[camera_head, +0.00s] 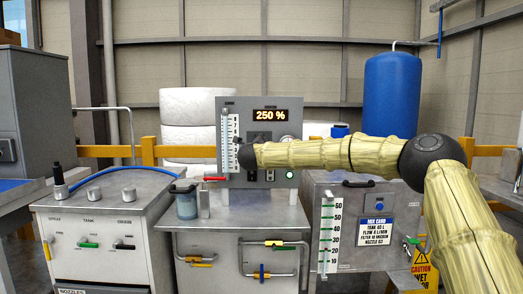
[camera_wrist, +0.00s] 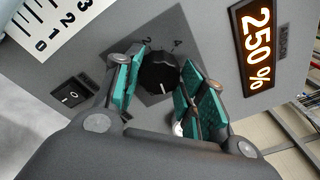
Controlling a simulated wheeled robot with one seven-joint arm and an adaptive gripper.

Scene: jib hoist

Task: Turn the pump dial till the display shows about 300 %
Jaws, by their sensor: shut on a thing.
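The orange display (camera_head: 270,115) on the grey control panel (camera_head: 290,102) reads 250 %. It also shows, tilted, in the wrist view (camera_wrist: 257,48). The black dial (camera_wrist: 158,72) sits on a dark square plate, with a white pointer line on its face and small numbers by its edge. My gripper (camera_wrist: 160,75) has its green-padded fingers on either side of the dial and is shut on it. In the head view my arm reaches in from the right to the panel, and the dial itself cannot be made out behind my wrist.
A white scale (camera_head: 231,145) stands at the panel's left, close to my wrist. A rocker switch (camera_wrist: 73,95) lies beside the dial. Below are a red-handled valve (camera_head: 214,179) and a clear jar (camera_head: 186,203). A blue tank (camera_head: 390,95) stands behind my arm.

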